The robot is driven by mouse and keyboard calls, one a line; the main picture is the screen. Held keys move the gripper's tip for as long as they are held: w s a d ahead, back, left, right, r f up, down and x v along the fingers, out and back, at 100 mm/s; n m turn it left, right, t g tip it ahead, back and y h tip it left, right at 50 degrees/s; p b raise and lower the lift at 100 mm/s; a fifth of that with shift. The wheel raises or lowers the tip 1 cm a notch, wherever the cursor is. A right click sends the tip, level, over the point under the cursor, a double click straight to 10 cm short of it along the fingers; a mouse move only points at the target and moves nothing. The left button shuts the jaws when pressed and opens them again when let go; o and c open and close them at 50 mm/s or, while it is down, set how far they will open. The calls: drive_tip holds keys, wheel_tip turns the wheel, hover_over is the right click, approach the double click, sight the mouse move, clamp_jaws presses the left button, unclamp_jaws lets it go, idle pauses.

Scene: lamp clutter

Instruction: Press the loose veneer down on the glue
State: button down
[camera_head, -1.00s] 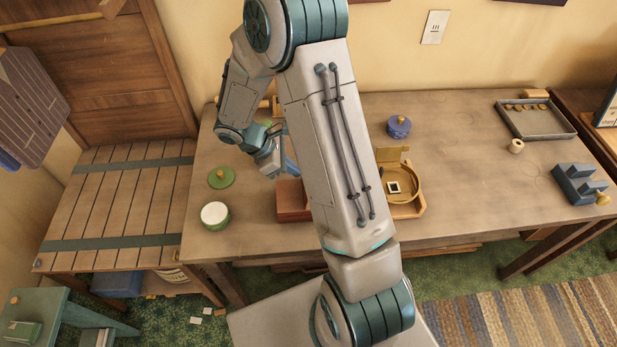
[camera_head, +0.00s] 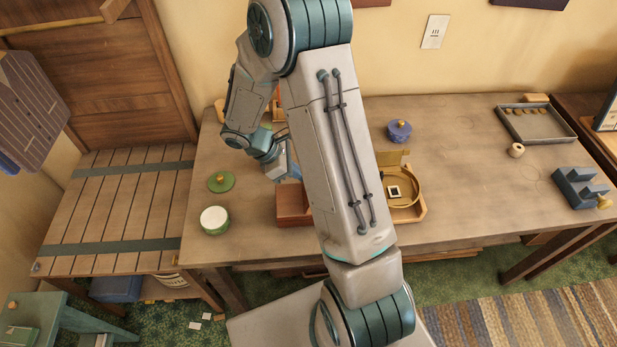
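My gripper (camera_head: 291,173) is over the left part of the workbench, at the back edge of a reddish-brown wooden box (camera_head: 293,203). My own arm covers part of it, and its fingers are too small and hidden to tell open from shut. The right part of the box is hidden behind my arm. I cannot make out the loose veneer or the glue; they may be on the box or behind my arm.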

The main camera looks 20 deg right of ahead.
drive_tip(key=shift+d, duration=0.1)
drive_tip(key=shift+s+d+f, duration=0.15)
drive_tip(key=shift+d, duration=0.35)
drive_tip(key=shift+s+d+f+b, duration=0.15)
drive_tip(key=shift+d+f+b, duration=0.05)
drive_tip(key=shift+d+b, duration=0.2)
drive_tip(key=shift+s+d+f, duration=0.15)
drive_tip(key=shift+d+f, duration=0.15)
drive_tip(key=shift+d, duration=0.1)
drive_tip(key=shift+f+b, duration=0.1)
drive_tip(key=shift+b, duration=0.25)
drive_tip(key=shift+s+d+f+b, duration=0.1)
drive_tip(key=shift+d+f+b, duration=0.2)
drive_tip(key=shift+d, duration=0.05)
drive_tip(key=shift+f, duration=0.1)
